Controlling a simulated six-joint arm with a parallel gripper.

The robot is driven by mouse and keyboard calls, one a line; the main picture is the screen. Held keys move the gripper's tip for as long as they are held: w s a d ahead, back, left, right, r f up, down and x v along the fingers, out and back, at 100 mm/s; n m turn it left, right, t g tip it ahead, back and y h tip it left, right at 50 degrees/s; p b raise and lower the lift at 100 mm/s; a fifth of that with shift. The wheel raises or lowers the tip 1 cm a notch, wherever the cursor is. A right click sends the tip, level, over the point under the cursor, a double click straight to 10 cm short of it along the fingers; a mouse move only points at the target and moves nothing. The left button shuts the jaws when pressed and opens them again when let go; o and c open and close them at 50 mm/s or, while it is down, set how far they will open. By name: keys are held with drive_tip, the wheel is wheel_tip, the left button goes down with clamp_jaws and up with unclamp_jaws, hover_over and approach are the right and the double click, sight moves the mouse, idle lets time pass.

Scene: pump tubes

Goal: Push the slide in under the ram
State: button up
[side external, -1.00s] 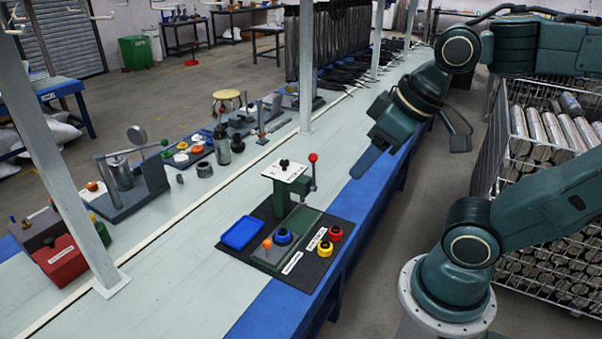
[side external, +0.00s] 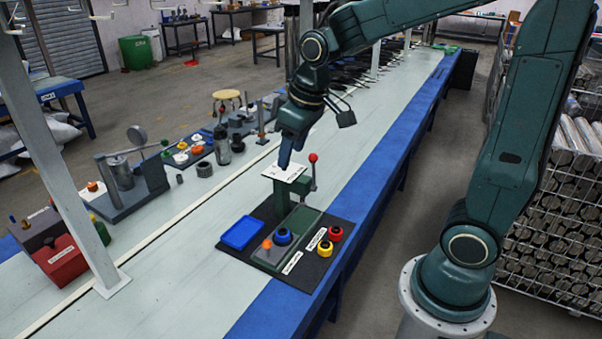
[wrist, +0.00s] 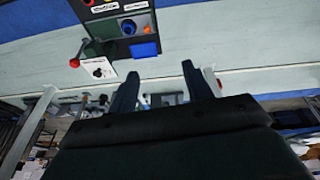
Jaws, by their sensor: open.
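The ram stand is a green press with a white top plate (side external: 285,173) and a red-knobbed lever (side external: 313,158). The slide (side external: 288,240) lies in front of the press on the dark base board. It carries a blue ring with a dark centre (side external: 283,236) and has an orange knob (side external: 267,244) at its near end. My gripper (side external: 285,160) is above and behind the white plate, pointing down, empty. In the wrist view its two fingers (wrist: 155,82) are spread apart, with the press plate (wrist: 97,70) and orange knob (wrist: 146,29) beyond them. Contact with the plate cannot be told.
On the board, a blue tray (side external: 241,233) lies left of the slide, and red (side external: 335,233) and yellow (side external: 325,249) parts sit to its right. Other fixtures, including a red box (side external: 62,262), stand along the bench's left side. The near bench surface is clear.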

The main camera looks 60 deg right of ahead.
drive_tip(key=w+d+f+g, duration=0.2)
drive_tip(key=w+d+f, duration=0.1)
drive_tip(key=w+f, duration=0.75)
drive_tip(key=n+g, duration=0.1)
hover_over(266, 243)
wheel_tip(266, 243, down, 16)
drive_tip(key=shift+w+d+f, duration=0.2)
drive_tip(key=shift+d+f, duration=0.2)
drive_tip(key=shift+f, duration=0.25)
drive_tip(key=shift+f, duration=0.1)
drive_tip(key=shift+f, duration=6.8)
